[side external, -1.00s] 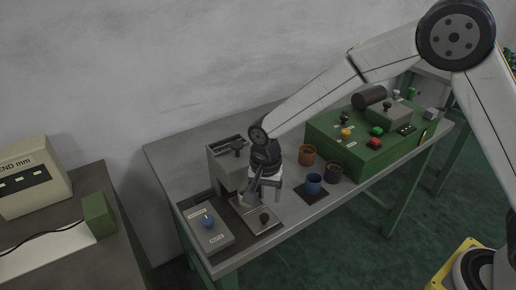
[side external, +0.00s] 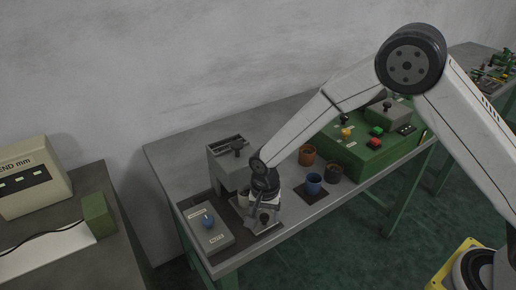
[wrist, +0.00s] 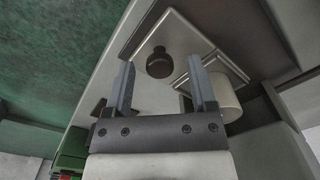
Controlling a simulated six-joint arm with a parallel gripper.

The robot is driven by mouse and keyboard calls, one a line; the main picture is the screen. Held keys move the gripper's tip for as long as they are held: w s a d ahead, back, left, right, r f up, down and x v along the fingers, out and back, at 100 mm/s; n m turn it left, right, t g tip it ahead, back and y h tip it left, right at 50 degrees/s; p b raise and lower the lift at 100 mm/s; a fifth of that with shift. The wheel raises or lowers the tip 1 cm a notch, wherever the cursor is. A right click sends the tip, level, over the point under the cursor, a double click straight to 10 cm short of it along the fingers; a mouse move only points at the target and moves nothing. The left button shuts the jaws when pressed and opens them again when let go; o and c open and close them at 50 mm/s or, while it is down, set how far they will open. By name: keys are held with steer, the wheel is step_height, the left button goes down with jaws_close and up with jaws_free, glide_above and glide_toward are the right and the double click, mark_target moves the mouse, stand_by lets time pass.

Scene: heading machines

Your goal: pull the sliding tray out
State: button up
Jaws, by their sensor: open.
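The sliding tray is a flat grey plate (wrist: 178,34) with a round dark knob (wrist: 160,63) near its front. A cream cylinder (wrist: 228,92) stands at its machine-side end, beside my right finger in the wrist view; part of it also shows in the side view (side external: 243,198). My gripper (wrist: 160,75) is open and empty, its two fingers pointing toward the knob, which appears between the fingertips. I cannot tell how far the tips are from it. In the side view my gripper (side external: 262,214) is over the tray and hides much of it.
A control box with a blue knob (side external: 207,221) is to the left.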

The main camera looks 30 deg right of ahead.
jaws_close()
stand_by(0.3)
stand_by(1.2)
